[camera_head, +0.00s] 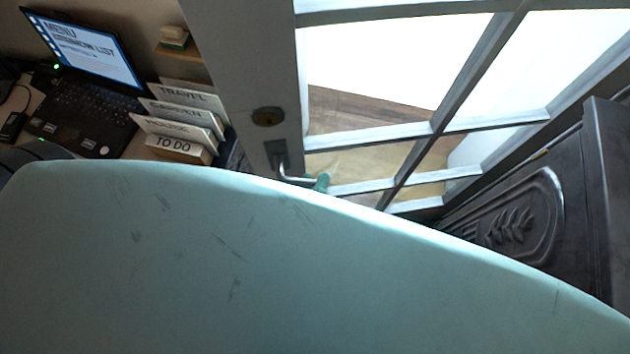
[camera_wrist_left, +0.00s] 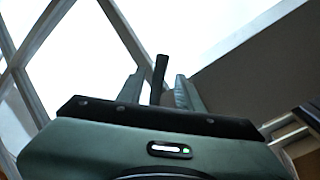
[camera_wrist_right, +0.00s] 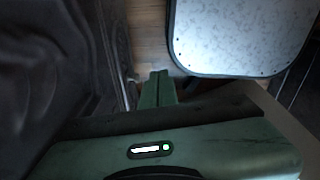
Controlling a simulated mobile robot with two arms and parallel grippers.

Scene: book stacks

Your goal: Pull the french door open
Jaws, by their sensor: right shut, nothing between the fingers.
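The french door (camera_head: 437,127) has a grey frame with bright glass panes and fills the upper right of the head view. A green fingertip of my left gripper (camera_head: 322,182) shows at the lever's end; the rest is hidden behind my pale green body. In the left wrist view, the dark lever (camera_wrist_left: 159,78) stands between the two spread fingers of my left gripper (camera_wrist_left: 160,92), with gaps visible. My right gripper (camera_wrist_right: 158,88) is shut and empty, away from the handle.
A laptop (camera_head: 85,50) and a stack of labelled signs (camera_head: 180,120) stand on the left. A dark carved panel (camera_head: 520,215) is at the right. In the right wrist view, a pale rounded panel (camera_wrist_right: 240,35) is above right of the fingers, with dark surfaces at left.

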